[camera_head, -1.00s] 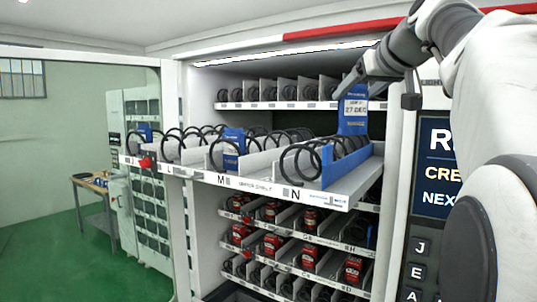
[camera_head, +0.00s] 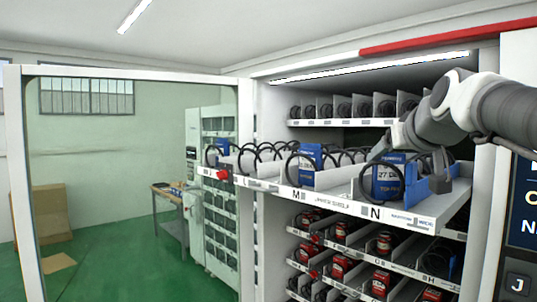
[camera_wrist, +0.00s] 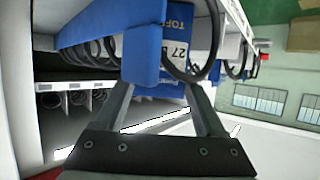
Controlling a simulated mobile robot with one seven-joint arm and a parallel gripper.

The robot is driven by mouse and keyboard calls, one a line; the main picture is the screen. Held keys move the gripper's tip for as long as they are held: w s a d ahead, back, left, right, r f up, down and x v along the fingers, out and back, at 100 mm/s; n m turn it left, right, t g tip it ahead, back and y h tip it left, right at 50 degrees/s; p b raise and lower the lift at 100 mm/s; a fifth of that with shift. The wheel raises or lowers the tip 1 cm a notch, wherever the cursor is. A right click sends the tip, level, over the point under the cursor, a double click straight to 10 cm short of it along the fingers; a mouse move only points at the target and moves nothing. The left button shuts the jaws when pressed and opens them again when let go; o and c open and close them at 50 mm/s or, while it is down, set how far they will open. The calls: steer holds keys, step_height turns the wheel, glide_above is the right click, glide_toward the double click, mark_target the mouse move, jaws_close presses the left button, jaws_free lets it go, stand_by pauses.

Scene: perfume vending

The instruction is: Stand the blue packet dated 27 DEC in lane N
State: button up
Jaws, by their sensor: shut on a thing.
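The blue packet dated 27 DEC (camera_head: 387,183) is upright in the front part of lane N, behind the N label (camera_head: 376,213) on the pulled-out tray. Black coil wire shows around it. My gripper (camera_head: 398,158) is at the packet's upper part, coming from the right, and is shut on it. In the wrist view the packet (camera_wrist: 172,48) sits between the two fingers of my gripper (camera_wrist: 160,88), its white date label partly visible. Whether the packet's base touches the lane floor is hidden.
Another blue packet (camera_head: 310,160) stands in lane M, and one more blue packet (camera_head: 214,154) is farther left. The open door frame (camera_head: 245,160) stands left of the tray, with a workbench (camera_head: 172,200) beyond.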

steer(key=shift+f, duration=0.2)
steer(key=o, duration=1.4)
steer(key=shift+r, duration=0.2)
steer(key=b+v, duration=0.2)
steer(key=v, duration=1)
steer(key=s+a+f+g, duration=0.2)
steer(key=s+a+f, duration=0.2)
steer(key=f, duration=0.8)
steer(key=s+a+f+n+g+y, duration=0.1)
steer(key=s+a+f+g, duration=0.2)
steer(key=f, duration=1)
steer(key=s+a+f+g, duration=0.2)
steer(key=s+a+f, duration=0.4)
steer(key=f, duration=0.6)
steer(key=shift+s+f+g+y, duration=0.1)
steer(key=shift+f+g+y, duration=0.2)
steer(key=shift+f+g, duration=0.1)
